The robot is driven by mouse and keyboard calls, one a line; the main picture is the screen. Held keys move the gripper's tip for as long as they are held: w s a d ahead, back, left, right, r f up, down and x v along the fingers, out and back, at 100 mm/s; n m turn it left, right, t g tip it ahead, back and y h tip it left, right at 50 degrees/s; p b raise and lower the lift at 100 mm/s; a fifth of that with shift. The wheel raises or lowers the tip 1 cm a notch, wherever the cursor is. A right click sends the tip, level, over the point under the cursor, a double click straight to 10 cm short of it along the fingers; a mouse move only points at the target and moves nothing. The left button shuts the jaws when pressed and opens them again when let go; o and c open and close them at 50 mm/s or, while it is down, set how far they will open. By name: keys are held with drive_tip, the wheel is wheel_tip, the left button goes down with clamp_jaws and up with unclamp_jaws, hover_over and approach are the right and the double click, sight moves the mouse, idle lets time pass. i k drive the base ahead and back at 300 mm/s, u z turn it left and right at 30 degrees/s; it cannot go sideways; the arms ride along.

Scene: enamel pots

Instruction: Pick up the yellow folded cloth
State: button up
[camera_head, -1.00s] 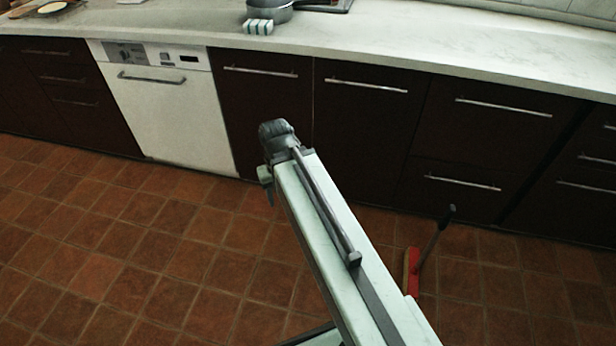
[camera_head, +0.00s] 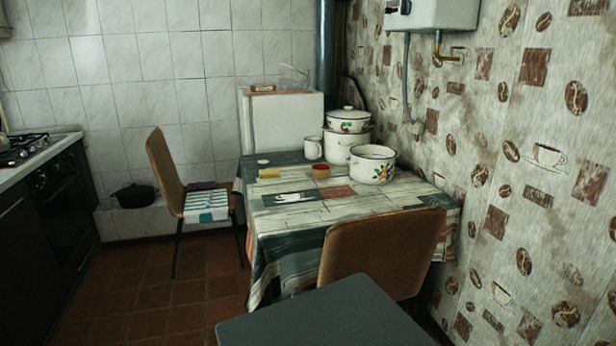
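A small flat yellow thing, likely the folded cloth (camera_head: 270,173), lies on the far left part of the table (camera_head: 300,213). It is too small in view for me to make out its folds. A small red-brown bowl (camera_head: 321,170) stands to its right, a little apart. My gripper is not in view.
One chair (camera_head: 382,252) is at the near side, another (camera_head: 165,170) at the left. Floor is clear left of the table (camera_head: 150,290).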

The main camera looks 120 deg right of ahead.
sight(270, 173)
drive_tip(key=z, duration=3.85)
drive_tip(key=k, duration=0.9)
drive_tip(key=i, duration=0.9)
drive_tip(key=u, duration=0.05)
